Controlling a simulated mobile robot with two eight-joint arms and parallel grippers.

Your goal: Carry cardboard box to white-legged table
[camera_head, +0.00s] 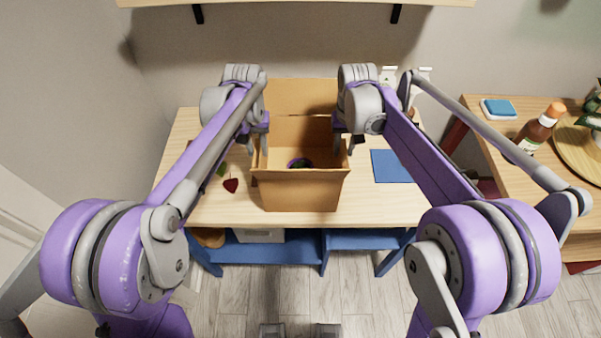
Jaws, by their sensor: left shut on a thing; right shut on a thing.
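The open cardboard box (300,192) is in the middle of the head view, over the wooden table with blue legs (400,205). Its back flap stands up, and a dark round thing with a purple rim (299,163) lies inside. My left gripper (258,143) is shut on the box's left side wall. My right gripper (345,141) is shut on its right side wall. The fingertips are partly hidden. I cannot tell whether the box's bottom touches the tabletop. No table with white legs is in view.
A dark red, heart-shaped thing (231,185) and a blue mat (391,166) lie on the table. At right, another wooden top bears a brown bottle (538,128), a blue-topped container (498,109) and a round wooden board (577,139). A shelf (300,2) hangs above. The floor (300,290) in front is clear.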

